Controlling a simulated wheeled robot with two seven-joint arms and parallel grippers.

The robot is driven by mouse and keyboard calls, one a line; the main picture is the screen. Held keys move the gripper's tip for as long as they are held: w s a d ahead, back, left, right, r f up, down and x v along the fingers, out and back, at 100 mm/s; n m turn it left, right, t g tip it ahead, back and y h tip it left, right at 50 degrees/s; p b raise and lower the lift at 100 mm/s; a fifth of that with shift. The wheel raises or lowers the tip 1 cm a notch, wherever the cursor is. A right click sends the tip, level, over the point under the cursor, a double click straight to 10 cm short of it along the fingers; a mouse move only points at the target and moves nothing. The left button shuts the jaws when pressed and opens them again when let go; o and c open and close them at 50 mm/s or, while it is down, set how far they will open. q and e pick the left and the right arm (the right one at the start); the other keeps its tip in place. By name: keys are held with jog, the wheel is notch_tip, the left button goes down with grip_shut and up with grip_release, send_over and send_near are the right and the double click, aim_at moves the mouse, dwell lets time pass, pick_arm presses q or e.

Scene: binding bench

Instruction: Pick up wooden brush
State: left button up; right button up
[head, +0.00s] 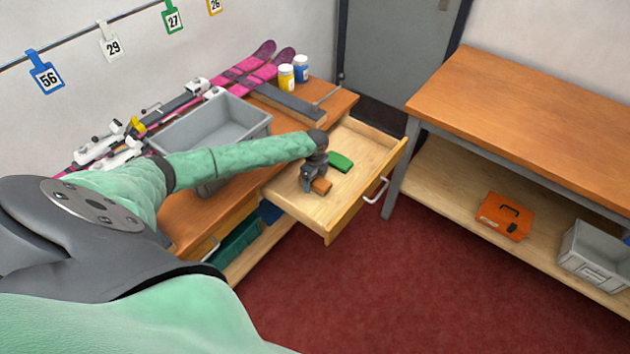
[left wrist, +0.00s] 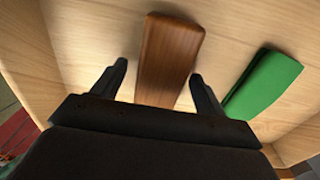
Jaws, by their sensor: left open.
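The wooden brush (left wrist: 169,60) is a brown block lying on the floor of the open drawer (head: 345,208). In the head view the brush (head: 321,186) shows just beside my left gripper (head: 308,184), which partly covers it. My left gripper points down into the drawer. In the left wrist view its two fingers (left wrist: 160,82) are open, one on each side of the brush, with a gap on both sides. The near end of the brush is hidden behind the gripper body. My right gripper is not in view.
A green object (head: 340,161) lies in the drawer beside the brush. A grey bin (head: 215,128), pink skis (head: 262,57) and two jars are on the bench. Red floor lies clear before the second bench (head: 530,125).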

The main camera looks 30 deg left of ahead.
pick_arm(q)
jog(key=shift+f, duration=0.15)
jog(key=c, duration=1.1)
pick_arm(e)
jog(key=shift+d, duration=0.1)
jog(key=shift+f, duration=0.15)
